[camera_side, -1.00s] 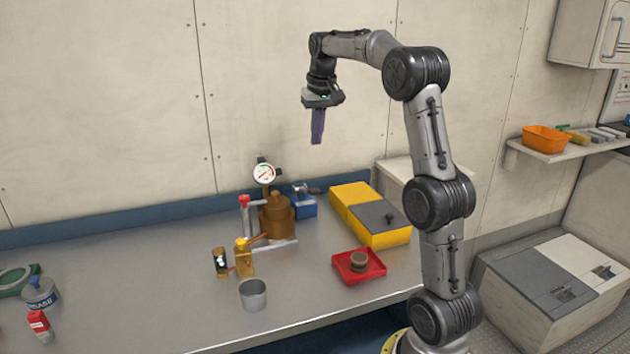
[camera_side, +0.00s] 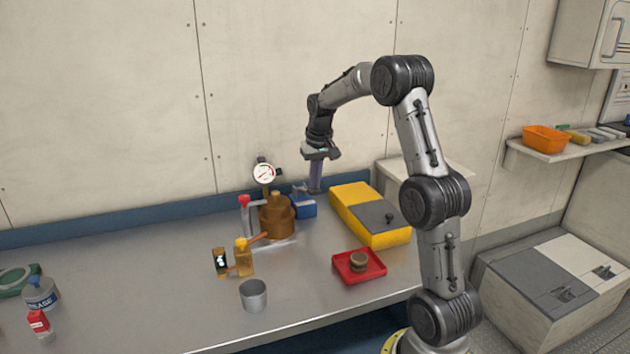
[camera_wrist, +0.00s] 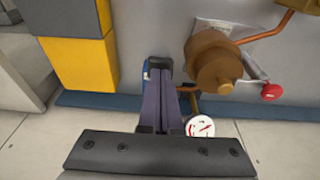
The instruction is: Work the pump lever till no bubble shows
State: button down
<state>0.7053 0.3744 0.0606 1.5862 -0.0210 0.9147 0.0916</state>
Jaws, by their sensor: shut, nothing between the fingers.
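The pump is a brown, stepped body (camera_side: 277,218) on the bench, and it also shows in the wrist view (camera_wrist: 215,62). A lever with a red knob (camera_side: 244,201) stands at its left; the knob also shows in the wrist view (camera_wrist: 272,91). A round gauge (camera_side: 264,173) rises behind the pump. A small dark sight window (camera_side: 220,262) sits in front, joined to a yellow fitting (camera_side: 243,258); I cannot make out whether a bubble shows in it. My gripper (camera_side: 315,190) is shut and empty, pointing down above a blue box (camera_side: 304,207), right of the pump and apart from the lever.
A yellow case with a grey lid (camera_side: 360,203) stands right of the pump. A red tray (camera_side: 345,272) holds a round brown piece (camera_side: 359,262). A metal cup (camera_side: 253,295) stands at the front. The bench's left middle is clear.

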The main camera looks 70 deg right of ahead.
dwell(0.3)
jog(key=shift+s+a+f+t+h, duration=0.25)
jog(key=shift+f, duration=0.3)
jog(key=shift+s+a+f+t+h, duration=0.25)
jog(key=shift+f, duration=0.25)
jog(key=shift+t+h, duration=0.4)
jog(key=shift+s+a+f, duration=0.2)
jog(key=shift+f, duration=0.6)
jog(key=shift+s+a+f, duration=0.2)
jog(key=shift+a+f, duration=0.05)
jog(key=shift+f, duration=0.6)
jog(key=shift+s+a+f, duration=0.2)
jog(key=shift+f, duration=0.7)
jog(key=v, duration=1.4)
jog(key=shift+r, duration=0.2)
jog(key=shift+s+a, duration=0.1)
jog(key=shift+s, duration=0.05)
